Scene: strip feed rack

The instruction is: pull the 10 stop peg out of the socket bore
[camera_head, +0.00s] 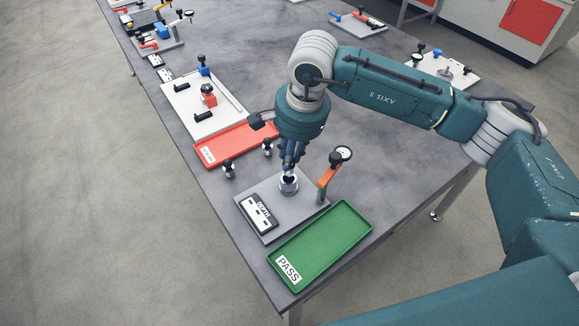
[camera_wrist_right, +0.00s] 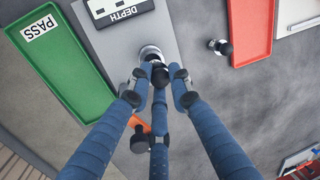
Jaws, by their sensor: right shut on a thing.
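The metal socket (camera_head: 289,187) stands on a light grey plate (camera_head: 270,190); its bright ring also shows in the right wrist view (camera_wrist_right: 150,51). My right gripper (camera_head: 288,174) points down over the socket from above. In the right wrist view its blue fingers (camera_wrist_right: 158,73) are closed around the black knob of the stop peg (camera_wrist_right: 160,77). The knob sits close at the socket's mouth. The peg's shank is hidden, so I cannot tell how deep it sits in the bore. My left gripper is not in view.
An orange bracket with a dial gauge (camera_head: 341,155) stands right of the socket. A DEPTH block (camera_head: 259,212) lies on the plate. The green PASS tray (camera_head: 325,241) is in front, the red tray (camera_head: 238,144) behind. Two black-knobbed pegs (camera_head: 229,169) (camera_head: 267,147) stand near the red tray.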

